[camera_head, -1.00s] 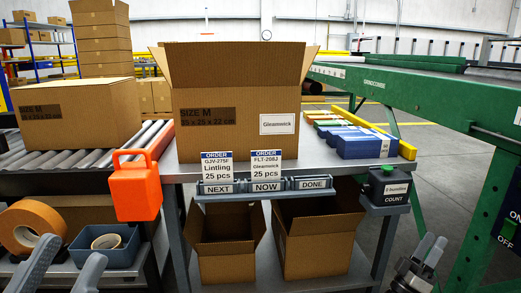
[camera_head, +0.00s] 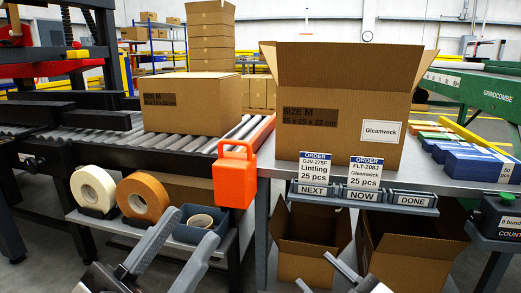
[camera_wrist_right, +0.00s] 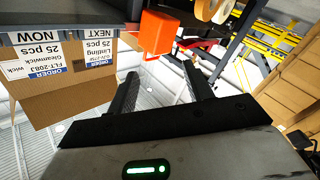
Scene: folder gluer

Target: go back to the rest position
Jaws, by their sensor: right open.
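My left gripper (camera_head: 198,222) is at the lower left in the head view, its two grey fingers apart, with nothing seen between them. It is in front of the tape shelf, near the blue-grey bin (camera_head: 185,232). My right gripper (camera_head: 315,268) is low in front of the cartons under the bench. In the right wrist view my right gripper (camera_wrist_right: 158,85) has its two dark fingers spread and empty. The orange container (camera_wrist_right: 158,32) shows beyond them there.
A bench (camera_head: 470,186) holds an open size M carton (camera_head: 345,118) and order cards (camera_head: 315,170). The orange container (camera_head: 235,175) hangs at its left. A roller conveyor (camera_head: 105,146) carries another carton (camera_head: 187,100). Open cartons (camera_head: 305,260) stand below the bench. Floor shows at far left.

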